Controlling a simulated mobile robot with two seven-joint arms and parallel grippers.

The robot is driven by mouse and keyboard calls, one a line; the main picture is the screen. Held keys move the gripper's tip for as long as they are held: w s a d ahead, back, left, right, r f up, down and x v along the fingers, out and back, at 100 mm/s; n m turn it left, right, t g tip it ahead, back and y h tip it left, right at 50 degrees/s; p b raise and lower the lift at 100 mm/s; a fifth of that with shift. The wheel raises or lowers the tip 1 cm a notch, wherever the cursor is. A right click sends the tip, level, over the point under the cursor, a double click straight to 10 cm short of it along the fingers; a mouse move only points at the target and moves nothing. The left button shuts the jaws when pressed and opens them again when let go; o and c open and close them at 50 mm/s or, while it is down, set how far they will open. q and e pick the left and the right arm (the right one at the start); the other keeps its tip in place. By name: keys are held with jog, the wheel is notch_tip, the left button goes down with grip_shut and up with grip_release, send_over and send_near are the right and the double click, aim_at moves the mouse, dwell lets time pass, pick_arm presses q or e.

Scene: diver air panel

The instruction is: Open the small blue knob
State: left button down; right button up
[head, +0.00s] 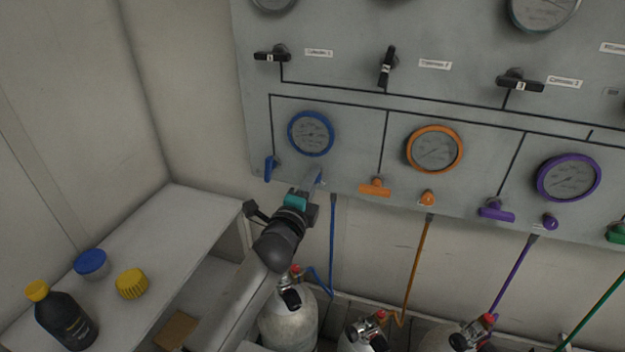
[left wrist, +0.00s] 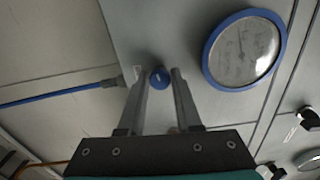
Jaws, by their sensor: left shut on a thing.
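The small blue knob (left wrist: 160,77) shows in the left wrist view, on the grey panel between my two fingertips. My left gripper (head: 316,180) reaches up to the lower edge of the panel, below the blue-rimmed gauge (head: 311,133), and is shut on the knob. In the head view the fingers and wrist mostly hide the knob. The same gauge is beside the fingers in the left wrist view (left wrist: 244,50). The blue lever handle (head: 269,168) hangs downward to the left of the gripper. My right gripper is not in view.
An orange lever (head: 375,187) and orange knob (head: 428,198) are to the right, then a purple lever (head: 496,210) and knob (head: 550,222). A blue hose (head: 332,245) runs below the panel to gas cylinders (head: 288,322). A white bench (head: 150,250) holds bottles and caps.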

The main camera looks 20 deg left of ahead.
pick_arm(q)
jog(key=n+p, duration=0.3)
jog(key=n, duration=0.9)
jog(key=shift+f+n, duration=0.1)
jog(key=shift+n, duration=0.2)
dwell(0.4)
jog(key=c, duration=0.6)
grip_release()
jog(key=s+p, duration=0.1)
jog(key=s, duration=1.4)
jog(key=shift+s+a, duration=0.15)
jog(key=shift+a, duration=0.05)
